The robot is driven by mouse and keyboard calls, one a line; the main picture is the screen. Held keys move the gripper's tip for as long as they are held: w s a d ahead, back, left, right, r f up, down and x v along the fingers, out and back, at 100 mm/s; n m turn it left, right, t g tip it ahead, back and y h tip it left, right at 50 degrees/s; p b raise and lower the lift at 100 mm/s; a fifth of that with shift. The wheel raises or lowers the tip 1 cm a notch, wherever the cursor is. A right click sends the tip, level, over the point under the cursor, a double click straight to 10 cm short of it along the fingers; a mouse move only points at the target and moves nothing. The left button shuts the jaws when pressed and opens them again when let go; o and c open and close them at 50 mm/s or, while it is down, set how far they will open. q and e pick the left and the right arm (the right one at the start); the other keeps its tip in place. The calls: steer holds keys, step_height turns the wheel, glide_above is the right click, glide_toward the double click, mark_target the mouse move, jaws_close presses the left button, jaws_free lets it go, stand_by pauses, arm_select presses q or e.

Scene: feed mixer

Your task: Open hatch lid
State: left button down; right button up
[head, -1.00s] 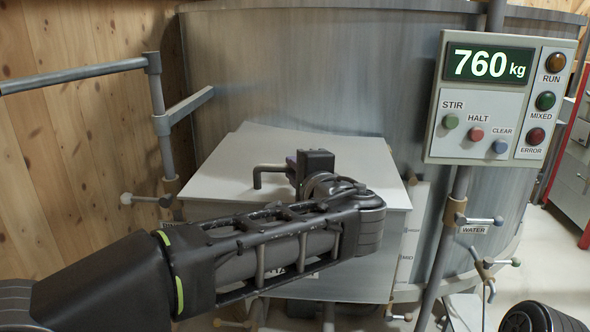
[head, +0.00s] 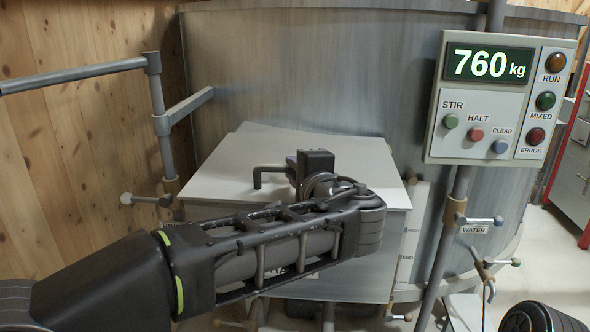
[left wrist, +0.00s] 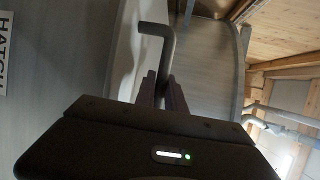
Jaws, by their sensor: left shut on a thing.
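The hatch lid (head: 225,170) is a flat grey panel on top of the box in front of the metal tank, and it looks closed. A dark bent handle (head: 268,168) rises from the lid. My left gripper (head: 297,165) is at the handle, its fingers mostly hidden behind its own body. In the left wrist view the fingers (left wrist: 163,92) are shut around the straight part of the handle (left wrist: 155,30), and the handle's bent end sticks out beyond them. The right gripper is not clearly shown; only a dark rounded part shows at the bottom right.
A control panel (head: 500,100) reading 760 kg stands on a post at the right. A metal rail (head: 80,75) is at the left by the wooden wall (head: 70,140). Small valve handles, one by a WATER label (head: 474,230), stick out at the right. The tank (head: 310,70) stands behind the lid.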

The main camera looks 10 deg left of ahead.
arm_select(q)
steer(key=shift+r, duration=0.1)
arm_select(e)
steer(key=shift+r, duration=0.1)
